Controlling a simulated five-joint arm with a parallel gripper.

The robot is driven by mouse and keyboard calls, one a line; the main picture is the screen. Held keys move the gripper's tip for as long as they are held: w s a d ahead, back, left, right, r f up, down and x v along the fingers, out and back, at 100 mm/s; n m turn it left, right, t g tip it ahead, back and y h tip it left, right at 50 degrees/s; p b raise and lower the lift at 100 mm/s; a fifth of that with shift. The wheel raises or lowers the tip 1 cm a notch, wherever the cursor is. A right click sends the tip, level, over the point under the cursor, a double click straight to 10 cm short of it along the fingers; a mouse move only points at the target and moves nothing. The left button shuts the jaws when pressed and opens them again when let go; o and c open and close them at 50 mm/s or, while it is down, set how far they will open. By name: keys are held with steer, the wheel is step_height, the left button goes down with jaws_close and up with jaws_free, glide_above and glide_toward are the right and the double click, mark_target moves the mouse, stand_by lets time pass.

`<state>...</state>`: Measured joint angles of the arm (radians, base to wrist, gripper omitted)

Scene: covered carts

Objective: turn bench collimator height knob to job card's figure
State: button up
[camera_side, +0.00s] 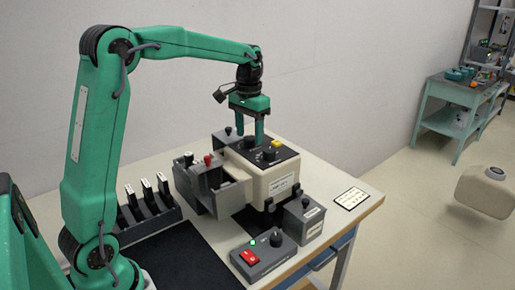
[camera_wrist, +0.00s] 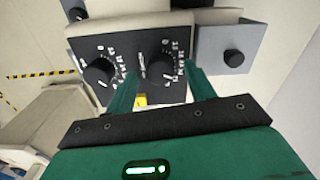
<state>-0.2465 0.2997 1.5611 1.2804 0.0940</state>
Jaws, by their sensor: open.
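The bench collimator (camera_side: 282,183) is a beige box with a dark top panel. The panel carries two black dial knobs, which in the wrist view are a left knob (camera_wrist: 100,72) and a right knob (camera_wrist: 162,73), each with white scale marks. I cannot read which one is for height. My gripper (camera_side: 249,138) points down over the panel, open and empty. In the wrist view its fingers (camera_wrist: 160,80) reach toward the panel on either side of the right knob; contact cannot be told. The job card (camera_side: 351,198) lies flat at the bench's right; its figure is too small to read.
A yellow button (camera_side: 277,143) sits on the panel close to the fingers. A grey box with a knob (camera_side: 303,218) and a control box with a red switch (camera_side: 262,258) stand in front. A rack (camera_side: 148,208) and a grey unit with a red knob (camera_side: 207,180) stand left.

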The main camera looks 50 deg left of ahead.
mark_target(249, 138)
steer(key=shift+r, duration=3.25)
steer(key=shift+s+d+r, duration=0.15)
steer(key=shift+s+d, duration=0.15)
steer(key=s+d+f+t, duration=0.1)
steer(key=s+d+t, duration=0.1)
steer(key=s, duration=0.5)
steer(key=s+d+f+m+t, duration=0.1)
steer(key=s+d+f, duration=0.1)
steer(key=s+d, duration=0.3)
steer(key=s+d+f+t, duration=0.2)
steer(key=s+d, duration=0.1)
steer(key=s, duration=0.6)
steer(key=shift+s+d+f+m+t, duration=0.25)
steer(key=shift+s+d+m+t, duration=0.05)
steer(key=shift+s+d+m, duration=0.1)
